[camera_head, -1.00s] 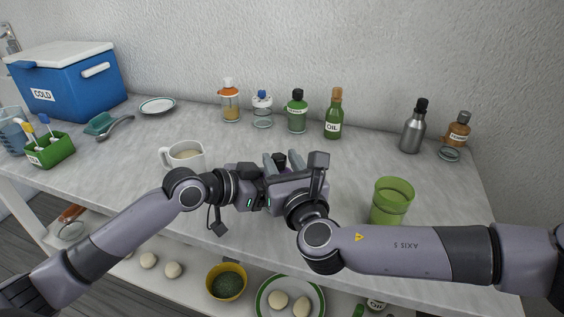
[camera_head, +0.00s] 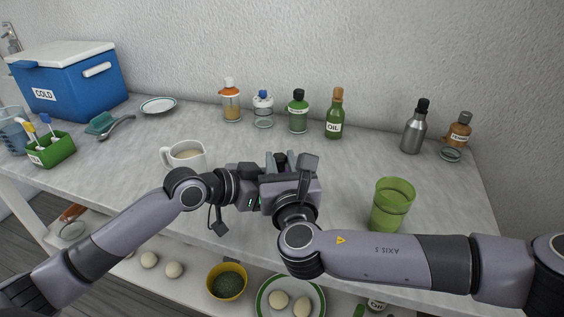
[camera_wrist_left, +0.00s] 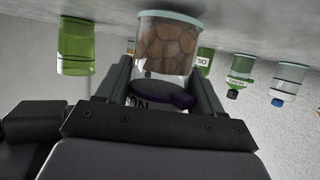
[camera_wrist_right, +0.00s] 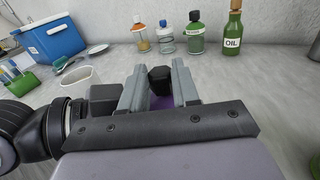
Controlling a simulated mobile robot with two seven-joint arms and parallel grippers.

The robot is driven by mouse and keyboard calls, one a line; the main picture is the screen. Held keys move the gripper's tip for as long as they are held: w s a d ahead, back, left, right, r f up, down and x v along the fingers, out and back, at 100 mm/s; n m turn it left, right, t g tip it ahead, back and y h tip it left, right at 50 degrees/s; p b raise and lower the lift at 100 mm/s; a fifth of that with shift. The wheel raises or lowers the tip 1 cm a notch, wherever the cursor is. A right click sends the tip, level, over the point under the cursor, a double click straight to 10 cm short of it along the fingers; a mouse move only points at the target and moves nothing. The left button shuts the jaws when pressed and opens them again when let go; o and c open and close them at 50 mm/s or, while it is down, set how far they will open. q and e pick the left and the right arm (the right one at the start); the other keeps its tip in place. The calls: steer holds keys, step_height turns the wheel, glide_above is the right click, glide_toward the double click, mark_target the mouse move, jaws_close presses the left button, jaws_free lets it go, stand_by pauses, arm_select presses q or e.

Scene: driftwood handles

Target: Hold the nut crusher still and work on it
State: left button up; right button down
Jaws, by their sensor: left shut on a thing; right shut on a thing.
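The nut crusher has a clear jar of brown nuts (camera_wrist_left: 167,48), which shows in the left wrist view with a purple part below it. My left gripper (camera_wrist_left: 165,75) is shut on the nut crusher, one finger on each side of the jar. In the right wrist view, a black knob (camera_wrist_right: 160,78) with purple beneath it sits between the fingers of my right gripper (camera_wrist_right: 158,80), shut on it. In the head view both grippers meet near the counter's front middle, the right one (camera_head: 281,160) nearer. They hide most of the crusher there.
A white mug (camera_head: 184,157) stands close left of the grippers. A green glass (camera_head: 392,204) stands to the right, behind my right forearm. Several bottles, including the oil bottle (camera_head: 334,114), line the wall. The counter (camera_head: 365,155) is clear between them and the green glass.

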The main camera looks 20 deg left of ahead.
steer(key=c, duration=1.1)
jaws_free()
steer(key=shift+s, duration=0.15)
steer(key=v, duration=1.1)
steer(key=shift+s+d, duration=0.2)
steer(key=shift+s, duration=0.1)
